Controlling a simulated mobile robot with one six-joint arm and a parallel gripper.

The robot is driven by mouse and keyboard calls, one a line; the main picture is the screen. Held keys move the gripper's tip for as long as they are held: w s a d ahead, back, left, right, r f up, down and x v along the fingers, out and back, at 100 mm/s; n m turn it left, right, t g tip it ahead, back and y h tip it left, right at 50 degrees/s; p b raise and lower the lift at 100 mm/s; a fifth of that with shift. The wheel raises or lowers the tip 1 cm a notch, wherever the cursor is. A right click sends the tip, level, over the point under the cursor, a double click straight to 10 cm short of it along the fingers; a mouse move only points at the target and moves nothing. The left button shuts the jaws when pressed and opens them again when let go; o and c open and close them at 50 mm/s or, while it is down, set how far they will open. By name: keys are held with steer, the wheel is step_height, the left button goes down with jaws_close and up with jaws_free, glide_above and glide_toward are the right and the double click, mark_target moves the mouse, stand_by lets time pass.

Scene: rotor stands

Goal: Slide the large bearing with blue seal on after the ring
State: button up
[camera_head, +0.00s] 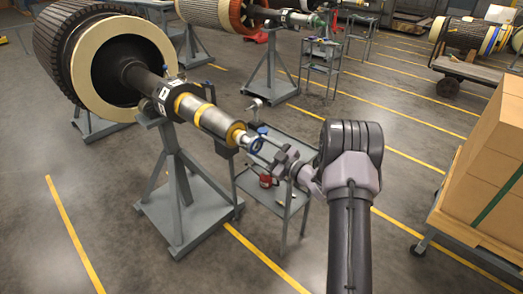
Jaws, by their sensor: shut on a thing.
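The rotor shaft (217,122) points toward the lower right, with a brass-coloured ring (235,132) near its stepped, narrower end. My gripper (266,153) is just beyond that end, shut on the large bearing with blue seal (256,146). The bearing's blue face is roughly upright and close to the shaft tip. I cannot tell whether it is around the tip or just in front of it. The fingers partly hide the bearing.
A grey stand (178,190) carries the shaft. A grey cart (247,184) stands under my gripper, with a red item (265,181) and a small blue item (263,130) there. Stacked boxes (490,160) stand at right. Floor at lower left is clear.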

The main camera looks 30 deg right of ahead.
mark_target(253, 144)
steer(key=shift+w+a+b, duration=0.15)
steer(key=shift+w+b, duration=0.15)
steer(key=shift+w, duration=0.15)
steer(key=shift+w, duration=0.2)
steer(key=shift+b+x, duration=0.65)
steer(key=shift+x, duration=0.65)
steer(key=shift+w+a+b, duration=0.2)
steer(key=shift+w+b, duration=0.15)
steer(key=shift+b, duration=0.1)
stand_by(0.4)
steer(key=o, duration=1.5)
steer(key=shift+c, duration=0.2)
steer(key=shift+o, duration=0.4)
steer(key=shift+o, duration=0.7)
